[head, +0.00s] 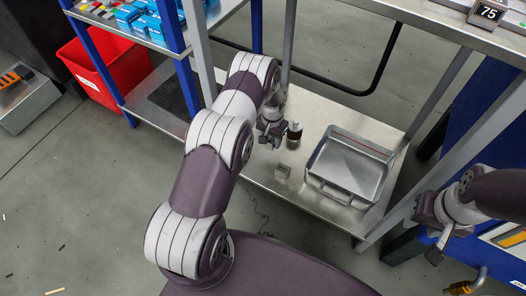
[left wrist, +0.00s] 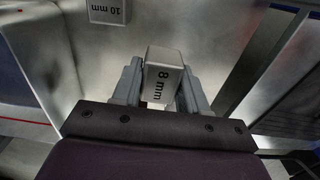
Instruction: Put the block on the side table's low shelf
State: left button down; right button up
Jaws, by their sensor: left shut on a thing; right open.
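My left gripper (head: 270,136) reaches in over the low metal shelf (head: 255,172) of the side table. In the left wrist view its fingers (left wrist: 157,88) are shut on a pale block (left wrist: 164,72) marked "8 mm", gripped from both sides. I cannot tell whether the block touches the shelf, and it is not clear in the head view. Another block (left wrist: 108,10), marked "10 mm", lies beyond it. My right gripper (head: 432,236) is open and empty at the right.
A metal tray (head: 374,147) with a handle stands on the shelf's right part. Table legs and a dark bent bar (head: 345,92) frame the space. A red bin (head: 102,72) and a blue-posted rack stand at the left.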

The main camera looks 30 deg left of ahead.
pick_arm(q)
jog(key=b, duration=0.2)
send_over(256, 156)
notch_tip(256, 156, down, 3)
jog(key=shift+w+d+f, duration=0.1)
jog(key=shift+d+f, duration=0.05)
jog(key=shift+f, duration=0.25)
notch_tip(256, 156, down, 4)
jog(key=b, duration=0.3)
jog(key=shift+r, duration=0.25)
jog(key=shift+f, duration=0.2)
jog(key=c, duration=0.6)
grip_release()
